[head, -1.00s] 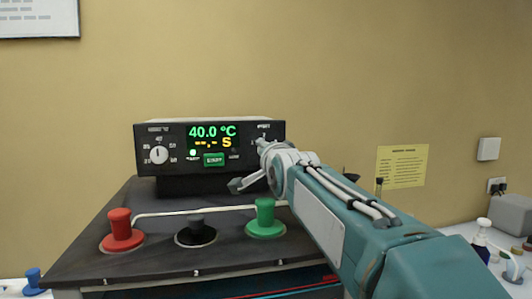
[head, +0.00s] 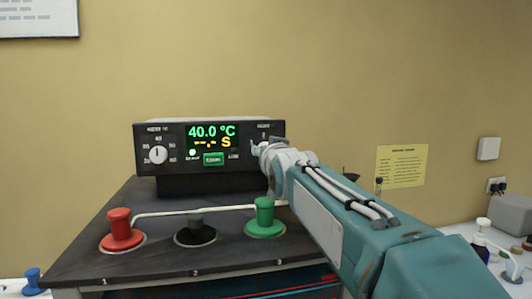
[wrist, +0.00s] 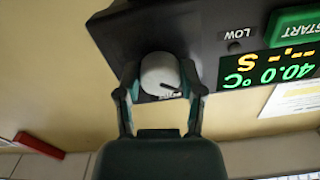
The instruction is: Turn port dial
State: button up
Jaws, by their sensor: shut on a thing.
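The black control unit (head: 175,135) has a display reading 40.0 °C. A white dial (head: 158,155) is on its left side. In the wrist view the port dial (wrist: 157,73) is a round, pale knob with a dark pointer mark, on the underside-up panel. My gripper (wrist: 160,80) has one finger on each side of this knob and is shut on it.
A green START button (head: 213,159) is left of my gripper. A yellow notice (head: 402,166) hangs on the wall.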

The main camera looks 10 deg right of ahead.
aim_at(265, 144)
jog(key=shift+n, duration=1)
jog(key=o, duration=1.1)
jog(key=shift+w, duration=0.1)
jog(key=shift+o, duration=0.2)
notch_tip(265, 144, up, 10)
jog(key=shift+a+f, duration=0.1)
jog(key=shift+a, duration=0.05)
